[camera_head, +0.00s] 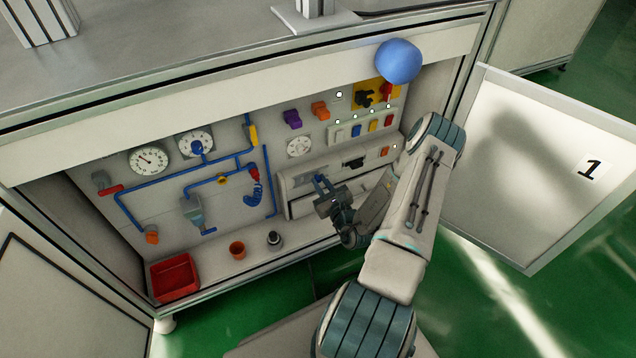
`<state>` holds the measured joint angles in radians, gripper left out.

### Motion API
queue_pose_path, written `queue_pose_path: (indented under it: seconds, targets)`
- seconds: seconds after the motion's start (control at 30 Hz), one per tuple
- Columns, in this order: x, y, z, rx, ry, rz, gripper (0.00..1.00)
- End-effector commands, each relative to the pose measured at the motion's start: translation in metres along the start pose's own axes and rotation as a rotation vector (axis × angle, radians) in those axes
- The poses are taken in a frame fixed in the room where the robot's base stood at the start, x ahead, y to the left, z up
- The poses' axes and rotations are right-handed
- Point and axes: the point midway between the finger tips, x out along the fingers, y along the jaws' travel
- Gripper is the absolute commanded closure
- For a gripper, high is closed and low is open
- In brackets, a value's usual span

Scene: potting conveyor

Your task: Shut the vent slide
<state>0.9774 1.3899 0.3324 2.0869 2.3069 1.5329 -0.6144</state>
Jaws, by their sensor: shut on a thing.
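The vent slide appears to be the pale grey unit (294,185) low on the right half of the panel, with a long dark opening across it. My gripper (322,184) is at the front of this unit, left of its middle, with its fingers against it. The jaws look closed on a small part there, which the fingers mostly hide. My wrist and forearm hide the lower right of the unit, so how far the slide stands open cannot be told.
Buttons and switches (356,130) are above, gauges (149,161) and blue pipes (160,184) left. An open door (535,150) is right.

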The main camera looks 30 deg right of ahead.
Motion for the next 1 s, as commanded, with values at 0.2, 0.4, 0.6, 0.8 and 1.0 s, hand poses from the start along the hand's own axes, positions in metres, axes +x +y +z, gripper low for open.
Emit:
queue_pose_path:
  seconds: [0.2, 0.4, 0.6, 0.8, 1.0]
  targets:
    - [-0.001, 0.005, 0.0, 0.006, 0.0, 0.012, 0.6]
    - [-0.001, 0.002, 0.0, 0.004, 0.001, 0.005, 0.6]
    - [-0.016, 0.002, 0.001, 0.005, 0.003, 0.004, 0.6]
    - [-0.059, 0.002, 0.003, 0.008, 0.005, 0.006, 0.6]
    - [-0.104, 0.003, 0.002, 0.007, 0.004, 0.008, 0.6]
